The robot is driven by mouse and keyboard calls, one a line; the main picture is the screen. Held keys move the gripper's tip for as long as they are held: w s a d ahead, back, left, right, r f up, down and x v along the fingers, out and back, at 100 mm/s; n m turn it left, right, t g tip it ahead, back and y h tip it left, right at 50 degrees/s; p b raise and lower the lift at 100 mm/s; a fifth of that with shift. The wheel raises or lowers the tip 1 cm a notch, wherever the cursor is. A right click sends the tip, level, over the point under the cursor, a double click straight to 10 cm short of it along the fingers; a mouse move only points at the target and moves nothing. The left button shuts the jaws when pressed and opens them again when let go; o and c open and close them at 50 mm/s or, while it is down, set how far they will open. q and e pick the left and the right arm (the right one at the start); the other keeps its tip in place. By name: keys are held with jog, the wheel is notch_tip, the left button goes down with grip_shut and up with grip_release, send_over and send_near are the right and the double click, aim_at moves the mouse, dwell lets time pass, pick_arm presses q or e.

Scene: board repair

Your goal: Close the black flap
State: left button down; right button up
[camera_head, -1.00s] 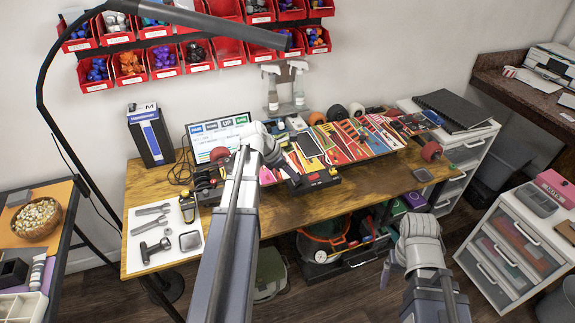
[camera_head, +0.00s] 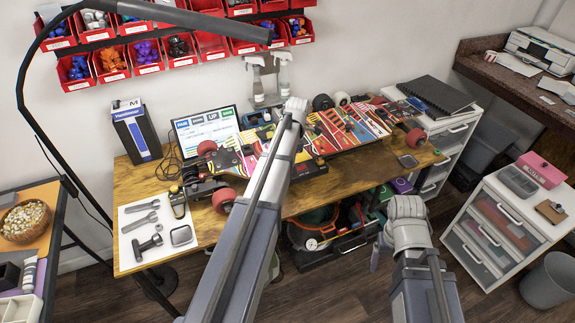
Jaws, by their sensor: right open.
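A colourful skateboard (camera_head: 350,130) with red wheels lies on the wooden workbench (camera_head: 285,206). Black parts show at its left end. I cannot clearly pick out the black flap; my left arm covers the middle of the board. My left arm reaches across the board from below, and its gripper is hidden behind the arm. My right gripper (camera_head: 377,255) is open and empty, low in front of the bench and apart from the board.
A white mat (camera_head: 140,258) with tools lies at the bench's left end. A laptop (camera_head: 208,130) and a blue-black box (camera_head: 138,130) stand behind. Spray bottles (camera_head: 283,75) hang on the wall below red bins. A drawer cart (camera_head: 495,235) stands at the right.

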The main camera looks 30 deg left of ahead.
dwell(0.5)
pick_arm(q)
jog(key=c, duration=0.8)
grip_release()
jog(key=shift+r, duration=0.1)
jog(key=r+p, duration=0.5)
jog(key=w+r+p, duration=0.1)
jog(key=r+p, duration=0.1)
jog(key=shift+d+r+p, duration=0.25)
jog(key=shift+d+p, duration=0.1)
jog(key=shift+d, duration=0.05)
